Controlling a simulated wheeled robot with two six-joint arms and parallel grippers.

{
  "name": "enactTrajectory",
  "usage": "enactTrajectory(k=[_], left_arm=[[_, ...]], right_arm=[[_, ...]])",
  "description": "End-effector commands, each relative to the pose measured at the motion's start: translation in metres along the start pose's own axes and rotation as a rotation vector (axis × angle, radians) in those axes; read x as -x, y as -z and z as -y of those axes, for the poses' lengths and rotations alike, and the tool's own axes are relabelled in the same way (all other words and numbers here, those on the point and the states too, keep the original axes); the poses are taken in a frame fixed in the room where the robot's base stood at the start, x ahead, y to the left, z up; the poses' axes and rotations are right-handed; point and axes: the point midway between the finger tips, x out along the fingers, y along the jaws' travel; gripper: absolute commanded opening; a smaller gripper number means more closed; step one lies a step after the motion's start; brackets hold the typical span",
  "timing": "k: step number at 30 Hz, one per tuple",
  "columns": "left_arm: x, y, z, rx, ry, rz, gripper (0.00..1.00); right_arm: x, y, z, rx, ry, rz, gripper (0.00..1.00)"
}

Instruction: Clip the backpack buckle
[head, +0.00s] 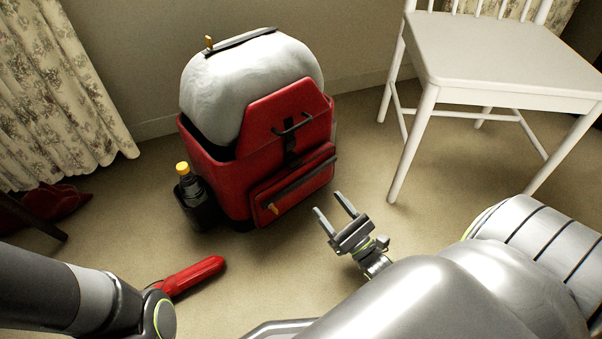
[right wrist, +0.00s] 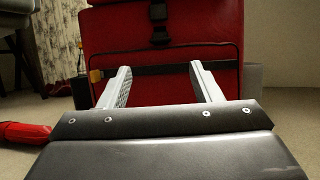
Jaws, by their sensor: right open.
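The red backpack (head: 262,150) stands upright on the floor with a bulging light grey upper part. A black strap with a buckle (head: 291,152) runs down the middle of its front flap, below a dark handle. In the right wrist view, a black upper buckle part (right wrist: 158,12) sits above a black lower part (right wrist: 160,36); I cannot tell whether they join. My right gripper (head: 328,202) is open and empty, apart from the backpack, in front of its front pocket. It also shows in the right wrist view (right wrist: 159,68). My left arm enters at lower left; its gripper is not visible.
A dark bottle with a yellow cap (head: 183,170) sits in the backpack's left side pocket. A red, elongated object (head: 195,274) lies on the floor near my left arm. A white chair (head: 490,60) stands at right. A floral curtain (head: 55,95) hangs at left.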

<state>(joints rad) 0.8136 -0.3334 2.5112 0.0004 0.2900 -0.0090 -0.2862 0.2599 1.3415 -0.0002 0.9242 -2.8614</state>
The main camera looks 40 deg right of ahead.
Motion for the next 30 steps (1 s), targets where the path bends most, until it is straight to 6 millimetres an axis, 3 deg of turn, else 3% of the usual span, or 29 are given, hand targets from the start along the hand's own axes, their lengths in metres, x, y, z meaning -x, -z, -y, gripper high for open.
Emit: enactTrajectory(k=[9, 15, 21, 30], left_arm=[[0.025, 0.013, 0.005, 0.003, 0.000, -0.004, 0.40], [0.037, 0.019, 0.007, 0.004, 0.000, -0.007, 0.40], [0.042, 0.022, 0.008, 0.006, 0.001, -0.008, 0.40], [0.042, 0.022, 0.008, 0.006, 0.001, -0.008, 0.40]], right_arm=[[-0.070, 0.003, 0.000, -0.001, -0.002, 0.005, 0.58], [-0.104, 0.003, 0.000, -0.001, -0.001, 0.003, 0.58], [-0.121, 0.001, 0.000, -0.001, 0.000, 0.001, 0.58], [-0.123, 0.000, 0.000, -0.001, 0.000, -0.001, 0.58]])
